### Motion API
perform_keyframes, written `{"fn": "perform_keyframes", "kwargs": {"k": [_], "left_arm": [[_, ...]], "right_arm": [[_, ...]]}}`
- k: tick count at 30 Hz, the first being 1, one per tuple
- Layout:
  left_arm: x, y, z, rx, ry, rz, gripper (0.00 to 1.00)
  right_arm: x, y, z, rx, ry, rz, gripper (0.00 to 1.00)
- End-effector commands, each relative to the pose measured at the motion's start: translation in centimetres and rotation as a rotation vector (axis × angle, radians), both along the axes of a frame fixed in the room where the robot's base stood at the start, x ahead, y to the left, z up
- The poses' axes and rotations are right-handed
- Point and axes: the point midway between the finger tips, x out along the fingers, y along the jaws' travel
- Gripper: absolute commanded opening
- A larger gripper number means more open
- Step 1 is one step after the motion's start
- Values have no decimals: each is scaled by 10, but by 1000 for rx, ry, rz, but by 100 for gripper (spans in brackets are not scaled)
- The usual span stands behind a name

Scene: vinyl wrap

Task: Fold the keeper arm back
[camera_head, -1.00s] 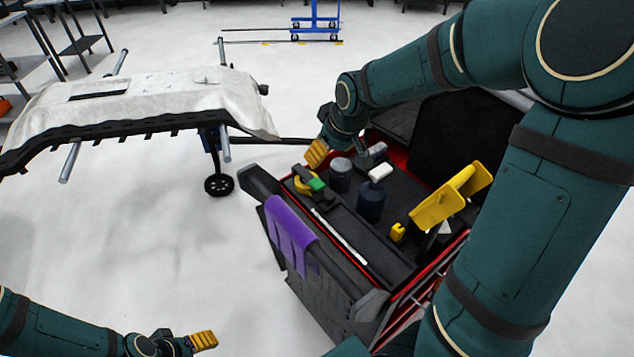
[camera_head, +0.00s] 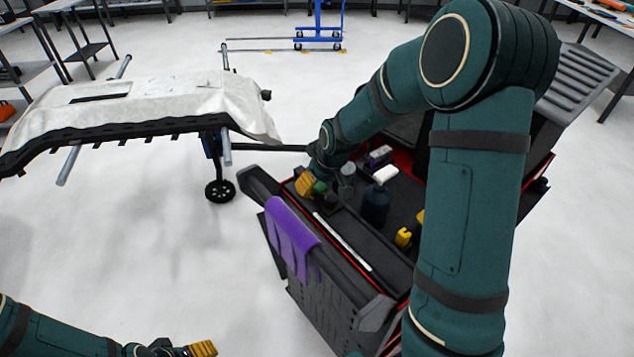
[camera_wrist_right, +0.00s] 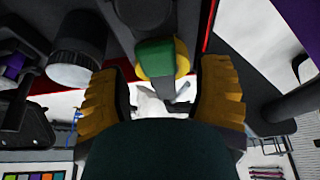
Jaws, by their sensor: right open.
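The green piece also shows beside the gripper in the head view (camera_head: 320,187). I cannot tell for sure which part is the keeper arm. My left gripper (camera_head: 203,348) is at the bottom edge, away from the cart; its opening is unclear.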

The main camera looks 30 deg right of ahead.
Motion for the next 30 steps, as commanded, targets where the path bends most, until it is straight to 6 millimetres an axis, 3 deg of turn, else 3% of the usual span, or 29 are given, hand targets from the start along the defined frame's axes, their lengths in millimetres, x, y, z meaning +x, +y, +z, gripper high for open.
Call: {"fn": "perform_keyframes", "kwargs": {"k": [9, 14, 15, 25, 30], "left_arm": [[0, 0, 0, 0, -1, 0, 63], [0, 0, 0, 0, -1, 0, 63], [0, 0, 0, 0, -1, 0, 63], [0, 0, 1, 0, 0, 0, 63], [-2, 0, 11, -1, 4, 0, 63]], "right_arm": [[1, 0, -1, 0, -1, 0, 63], [1, 0, -1, 0, -1, 0, 6], [1, 0, -1, 0, -1, 0, 0], [1, 0, -1, -1, 4, 1, 0], [2, 1, 4, -4, 32, 2, 0]]}}
